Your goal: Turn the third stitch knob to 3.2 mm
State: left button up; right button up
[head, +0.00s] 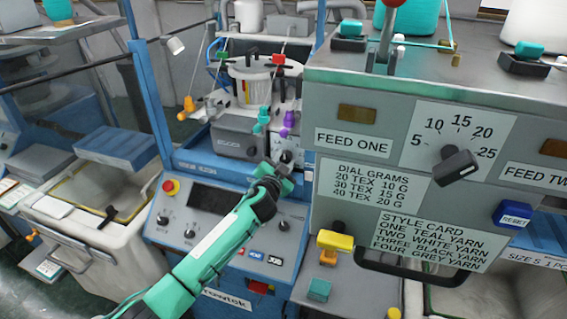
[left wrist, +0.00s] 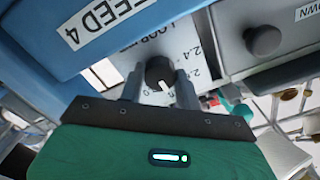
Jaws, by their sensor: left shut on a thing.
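A dark round knob (left wrist: 158,70) with a white pointer line sits on a white scale plate (left wrist: 178,38) in the left wrist view. The plate reads "LOOP" and 2.4; other figures are partly covered by the fingers. The pointer line faces toward the bottom of that view, slightly right. My left gripper (left wrist: 159,88) is shut on this knob, one finger on each side. In the head view my left gripper (head: 278,175) reaches the machine's front, and its fingers cover much of the knob there. My right gripper is not in view.
A "FEED 4" label (left wrist: 85,25) is on the blue panel beside the plate. Another dark knob (left wrist: 262,40) stands on a grey unit nearby. In the head view, a large grey box with a 5–25 dial (head: 455,165) and yellow lever (head: 335,241) stands right of my arm.

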pick_arm(q)
jog(key=m, duration=0.4)
jog(key=shift+m, duration=0.3)
jog(key=m, duration=0.3)
jog(key=shift+m, duration=0.3)
jog(key=m+p, duration=0.1)
jog(key=m, duration=0.4)
jog(key=shift+m+p, duration=0.3)
jog(key=shift+m, duration=1)
jog(key=shift+f+m, duration=0.1)
jog(key=shift+m, duration=0.2)
jog(key=o, duration=1)
jog(key=shift+c, duration=0.2)
jog(key=shift+s, duration=0.15)
jog(key=b+v, duration=0.3)
jog(key=v, duration=1)
jog(key=shift+s, duration=0.25)
